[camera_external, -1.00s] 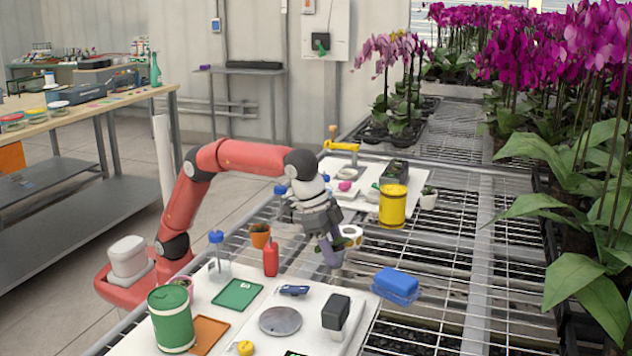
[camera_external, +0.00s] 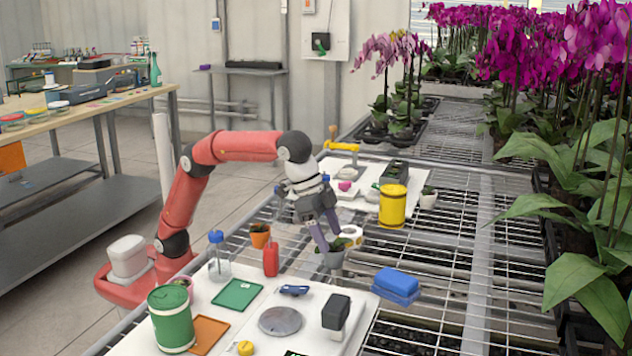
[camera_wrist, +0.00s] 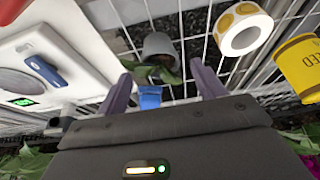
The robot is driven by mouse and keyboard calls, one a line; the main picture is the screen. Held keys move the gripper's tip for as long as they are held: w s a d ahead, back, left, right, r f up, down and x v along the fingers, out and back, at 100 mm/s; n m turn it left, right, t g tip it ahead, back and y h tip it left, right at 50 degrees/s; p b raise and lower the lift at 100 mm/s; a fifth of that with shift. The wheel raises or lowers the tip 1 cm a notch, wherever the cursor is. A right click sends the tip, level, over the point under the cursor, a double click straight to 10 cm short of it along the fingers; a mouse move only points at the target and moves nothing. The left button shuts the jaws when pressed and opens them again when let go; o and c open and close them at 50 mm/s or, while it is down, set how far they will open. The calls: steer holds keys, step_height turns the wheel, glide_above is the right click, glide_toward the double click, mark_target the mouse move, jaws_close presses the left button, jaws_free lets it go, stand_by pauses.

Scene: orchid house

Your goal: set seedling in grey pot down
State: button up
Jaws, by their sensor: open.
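The grey pot (camera_external: 333,258) stands on the wire bench just beyond the white board's far edge. Its green seedling (camera_external: 341,243) shows at the top, partly behind my fingers. In the wrist view the grey pot (camera_wrist: 160,44) lies past my fingertips, with mesh around it and the seedling's leaves (camera_wrist: 166,74) on the side towards me. My gripper (camera_external: 330,240) is open just above the pot. In the wrist view my gripper (camera_wrist: 161,72) has its two fingers wide apart, with clear space between them and the pot.
A tape roll (camera_external: 351,235) stands close behind the pot, and a yellow can (camera_external: 392,208) farther back. A blue box (camera_external: 396,285) lies to the right. A red bottle (camera_external: 271,258) and orange pot (camera_external: 260,236) stand left. Open mesh lies right of the pot.

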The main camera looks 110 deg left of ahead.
steer(key=p+v, duration=0.1)
steer(key=v, duration=0.7)
steer(key=s+d+f+m+h, duration=0.1)
steer(key=s+f+m, duration=0.1)
steer(key=s, duration=0.7)
steer(key=s+d+f+m, duration=0.1)
steer(key=s+d, duration=0.1)
steer(key=s, duration=0.6)
steer(key=s+a+f+m, duration=0.1)
steer(key=s+f, duration=0.4)
steer(key=s, duration=0.2)
steer(key=s+a+f+m, duration=0.1)
steer(key=s+f+m, duration=0.1)
steer(key=s+f, duration=0.4)
steer(key=s+a+f+n, duration=0.2)
steer(key=a+n, duration=0.1)
steer(key=a, duration=0.4)
steer(key=s+a+f+n+t+y, duration=0.1)
steer(key=s+a+f+n, duration=0.1)
steer(key=a, duration=0.6)
steer(key=shift+a+f+n, duration=0.2)
steer(key=shift+f+n, duration=0.2)
steer(key=shift+n, duration=0.1)
